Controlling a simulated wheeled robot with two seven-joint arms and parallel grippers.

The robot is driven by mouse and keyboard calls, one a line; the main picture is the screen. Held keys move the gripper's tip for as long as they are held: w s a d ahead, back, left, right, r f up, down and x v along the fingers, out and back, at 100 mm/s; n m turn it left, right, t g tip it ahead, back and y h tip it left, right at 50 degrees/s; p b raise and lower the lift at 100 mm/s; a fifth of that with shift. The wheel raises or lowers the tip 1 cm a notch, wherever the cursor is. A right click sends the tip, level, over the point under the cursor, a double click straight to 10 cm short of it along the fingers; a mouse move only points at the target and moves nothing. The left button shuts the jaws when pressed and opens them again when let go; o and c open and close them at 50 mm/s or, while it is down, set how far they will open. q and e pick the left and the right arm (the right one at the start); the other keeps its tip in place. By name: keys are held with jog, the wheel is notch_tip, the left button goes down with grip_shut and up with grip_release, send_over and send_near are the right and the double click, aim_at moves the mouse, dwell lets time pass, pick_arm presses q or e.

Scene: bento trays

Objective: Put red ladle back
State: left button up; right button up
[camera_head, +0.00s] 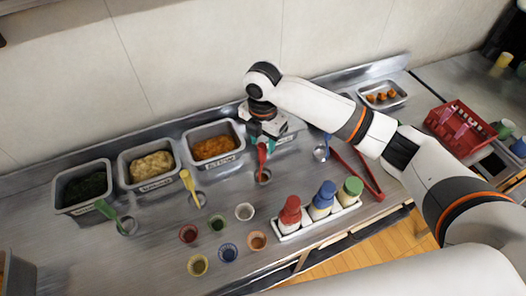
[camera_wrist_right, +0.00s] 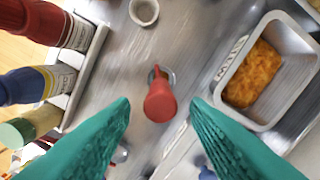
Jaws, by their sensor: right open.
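The red ladle (camera_head: 262,157) stands with its red handle up and its metal bowl (camera_head: 264,176) on the steel counter, in front of the bins. In the right wrist view the red handle (camera_wrist_right: 160,100) points toward the camera, between and beyond the two teal fingertips. My right gripper (camera_head: 263,143) is over the ladle, close to its handle. Its fingers (camera_wrist_right: 160,106) are open, with a gap on each side of the handle. The fourth bin behind is mostly hidden by my gripper. My left gripper is not in view.
A bin of orange food (camera_head: 213,148) stands behind left of the ladle. Yellow (camera_head: 189,185) and green (camera_head: 108,211) ladles stand further left. Several small cups, including a white one (camera_head: 245,211), and a bottle rack (camera_head: 318,221) are in front. Red tongs (camera_head: 370,178) lie right.

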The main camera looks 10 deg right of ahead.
notch_tip(320, 180, up, 7)
jog(key=shift+f+b, duration=0.2)
jog(key=shift+b, duration=0.35)
jog(key=shift+s+f, duration=0.1)
